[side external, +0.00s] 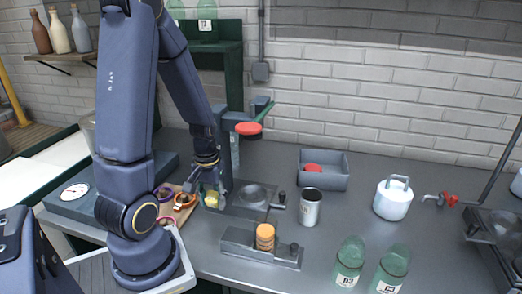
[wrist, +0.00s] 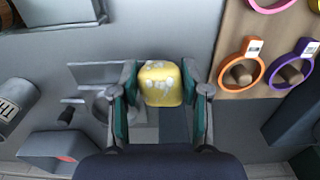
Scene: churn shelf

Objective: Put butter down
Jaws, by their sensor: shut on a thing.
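The butter (wrist: 161,84) is a yellow block with pale patches. In the wrist view it sits between the two green-padded fingers of my gripper (wrist: 160,88), which is shut on it. In the side view the butter (side external: 210,199) shows only in part, low beside the grey stand, with my gripper (side external: 207,185) above and around it. I cannot tell whether its underside touches the surface.
A brown board with orange (wrist: 241,71) and purple rings lies right of my gripper in the wrist view. A grey press stand (side external: 226,150), a metal cup (side external: 310,207), a grey bin (side external: 324,172) and a white kettle (side external: 393,199) stand on the grey counter (side external: 350,225).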

